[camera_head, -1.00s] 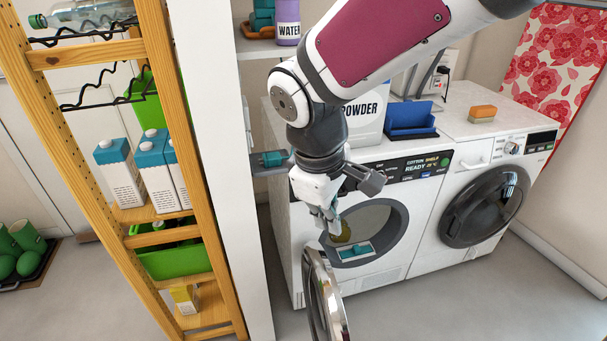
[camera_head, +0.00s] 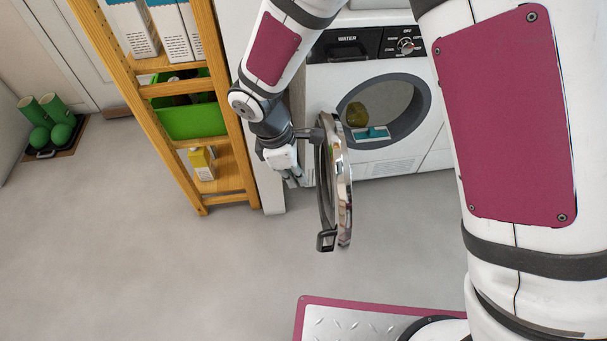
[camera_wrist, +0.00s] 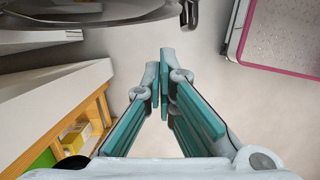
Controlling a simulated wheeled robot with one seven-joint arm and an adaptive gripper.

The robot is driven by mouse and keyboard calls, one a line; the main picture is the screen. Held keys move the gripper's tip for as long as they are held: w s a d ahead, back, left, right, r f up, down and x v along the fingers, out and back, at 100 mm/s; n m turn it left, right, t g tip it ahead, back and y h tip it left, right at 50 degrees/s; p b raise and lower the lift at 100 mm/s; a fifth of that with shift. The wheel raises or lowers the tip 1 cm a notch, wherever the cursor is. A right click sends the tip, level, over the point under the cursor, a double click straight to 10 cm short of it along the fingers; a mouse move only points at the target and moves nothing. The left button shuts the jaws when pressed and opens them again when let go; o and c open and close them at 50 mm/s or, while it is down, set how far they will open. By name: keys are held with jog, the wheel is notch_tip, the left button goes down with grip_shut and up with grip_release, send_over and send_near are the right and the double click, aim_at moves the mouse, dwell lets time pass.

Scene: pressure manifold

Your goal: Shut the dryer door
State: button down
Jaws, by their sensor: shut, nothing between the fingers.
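The dryer (camera_head: 318,85) is white, with a round dark-rimmed opening. Its door (camera_head: 341,195) stands wide open, seen nearly edge-on, with a chrome rim and a dark handle (camera_head: 326,240) at its lower near end. My gripper (camera_head: 294,180) is just left of the door, pointing down, shut and empty. Whether my wrist touches the door cannot be told. In the wrist view the gripper's teal fingers (camera_wrist: 160,75) point at the floor. The door (camera_wrist: 85,14) spans the upper left there, with the handle (camera_wrist: 190,12) at its end.
A yellowish item (camera_head: 357,115) and a teal item (camera_head: 371,133) lie in the drum opening. A wooden shelf (camera_head: 190,143) with a green bin (camera_head: 190,118) and a white wall end stand left of my gripper. The floor before the door is clear.

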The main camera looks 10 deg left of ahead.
jog(key=d+f+b, duration=0.2)
jog(key=d+f, duration=0.3)
jog(key=f, duration=0.1)
jog(key=shift+w+d+f, duration=0.35)
jog(key=shift+w, duration=0.1)
